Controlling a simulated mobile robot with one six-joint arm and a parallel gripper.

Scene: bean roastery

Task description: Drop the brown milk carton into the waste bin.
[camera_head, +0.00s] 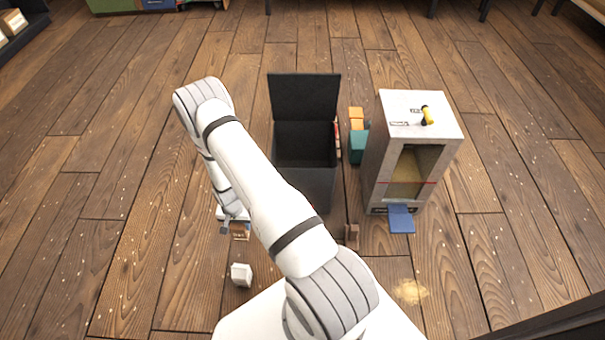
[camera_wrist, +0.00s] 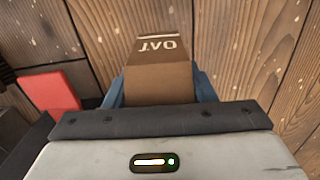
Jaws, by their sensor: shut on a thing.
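The brown milk carton (camera_wrist: 160,75), marked OAT in white, sits between the blue fingers of my gripper (camera_wrist: 160,92) in the wrist view. My gripper is shut on it. In the head view my gripper (camera_head: 229,222) is low at the left, beside my arm, with a small part of the carton (camera_head: 241,232) showing. I cannot tell how far the carton is above the floor. The dark waste bin (camera_head: 304,145) stands right of my gripper with its lid raised and its top open. My arm hides its lower left part.
A white cube (camera_head: 241,275) and a small brown object (camera_head: 351,235) are on the floor. A red object (camera_wrist: 52,90) shows beside the carton.

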